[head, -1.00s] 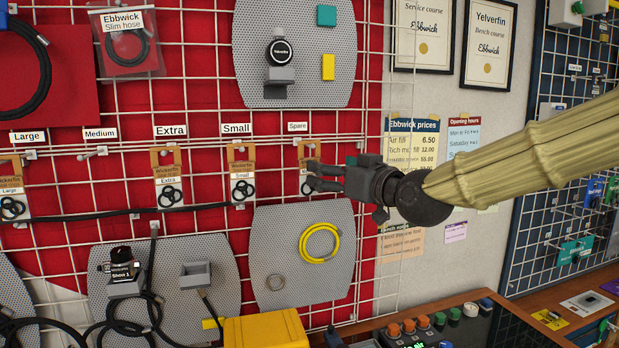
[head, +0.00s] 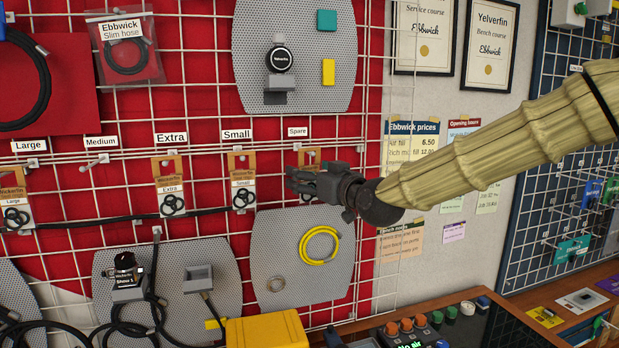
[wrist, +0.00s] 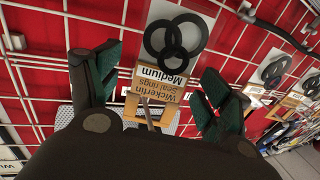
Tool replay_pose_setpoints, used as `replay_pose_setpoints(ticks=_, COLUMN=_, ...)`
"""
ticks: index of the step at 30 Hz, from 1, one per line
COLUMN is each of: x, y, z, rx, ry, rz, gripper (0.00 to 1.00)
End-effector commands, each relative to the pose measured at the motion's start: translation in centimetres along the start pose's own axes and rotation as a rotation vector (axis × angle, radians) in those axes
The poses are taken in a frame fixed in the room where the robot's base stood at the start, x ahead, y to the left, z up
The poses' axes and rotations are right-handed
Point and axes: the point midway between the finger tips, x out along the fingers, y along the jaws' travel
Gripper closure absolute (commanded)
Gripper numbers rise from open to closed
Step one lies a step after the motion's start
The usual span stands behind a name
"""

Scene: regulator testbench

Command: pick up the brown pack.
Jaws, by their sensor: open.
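Several seal-ring packs with brown header cards hang on the wall grid, so the colour alone does not single one out. The pack nearest my gripper (head: 292,182) hangs on the hook under the "Spare" label. Its brown card (head: 309,156) shows above my fingers in the head view, and they hide its lower part. In the wrist view this brown pack (wrist: 162,92) reads "Wickerfin Seal rings Medium", upside down, with black rings. It lies between my open fingers (wrist: 160,78), with gaps on both sides. The hook passes through its card.
Similar packs hang to the left under "Small" (head: 242,182), "Extra" (head: 170,186) and "Large" (head: 14,204). The "Medium" hook (head: 92,161) is bare. A black hose (head: 110,220) runs below the packs. A yellow coil (head: 320,245) hangs beneath my gripper.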

Motion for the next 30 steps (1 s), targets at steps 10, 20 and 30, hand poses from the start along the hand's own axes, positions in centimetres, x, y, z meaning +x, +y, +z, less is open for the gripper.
replay_pose_setpoints(ticks=10, x=0.55, y=0.03, z=0.04, rx=0.001, ry=0.000, rz=0.000, gripper=0.21)
replay_pose_setpoints(ticks=20, x=0.52, y=0.04, z=0.04, rx=0.001, ry=0.000, rz=0.000, gripper=0.64)
replay_pose_setpoints(ticks=30, x=0.53, y=0.05, z=-0.22, rx=0.000, ry=0.002, rz=0.001, gripper=0.64)
